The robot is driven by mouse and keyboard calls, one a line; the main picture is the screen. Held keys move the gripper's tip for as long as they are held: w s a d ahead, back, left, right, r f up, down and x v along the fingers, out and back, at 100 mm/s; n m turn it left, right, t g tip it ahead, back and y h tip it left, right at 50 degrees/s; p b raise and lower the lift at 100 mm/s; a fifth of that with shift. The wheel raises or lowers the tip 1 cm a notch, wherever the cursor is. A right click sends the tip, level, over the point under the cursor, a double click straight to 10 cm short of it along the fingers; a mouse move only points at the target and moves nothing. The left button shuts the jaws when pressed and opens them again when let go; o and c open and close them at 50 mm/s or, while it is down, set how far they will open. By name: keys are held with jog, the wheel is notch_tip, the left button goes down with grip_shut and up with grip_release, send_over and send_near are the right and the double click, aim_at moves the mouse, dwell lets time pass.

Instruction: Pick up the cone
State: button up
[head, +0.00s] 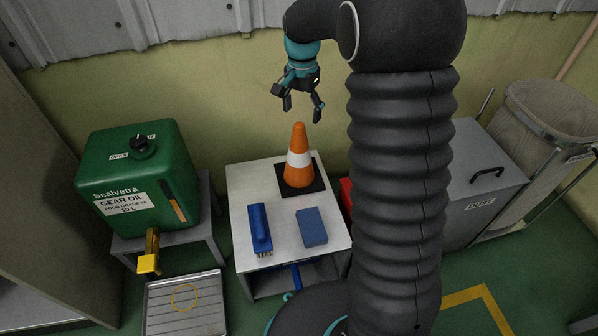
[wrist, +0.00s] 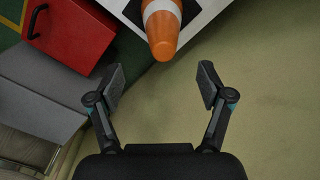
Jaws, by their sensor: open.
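An orange cone (head: 299,157) with a white band and a dark square base stands upright at the back of a small white table (head: 245,181). My gripper (head: 302,112) is open and empty, above the cone's tip and apart from it. In the wrist view the cone (wrist: 162,28) shows at the top, its tip toward me. There the open fingers (wrist: 160,85) lie to either side below the tip, with nothing between them. The cone's base is partly cut off in the wrist view.
A blue brush (head: 260,229) and a blue block (head: 312,227) lie on the table's front half. A green gear oil container (head: 137,178) stands at left, above a metal tray (head: 184,305). A red box (wrist: 70,35) and a grey bin (head: 478,178) are at right. The wall is close behind.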

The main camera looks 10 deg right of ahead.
aim_at(299, 135)
notch_tip(299, 135, down, 3)
jog(key=shift+f, duration=0.1)
jog(key=shift+s+a+f+b, duration=0.1)
jog(key=shift+a+f+b, duration=0.15)
jog(key=shift+f, duration=1.1)
jog(key=shift+a+f+b, duration=0.15)
jog(key=shift+f+b, duration=0.1)
jog(key=shift+f, duration=1.05)
grip_shut()
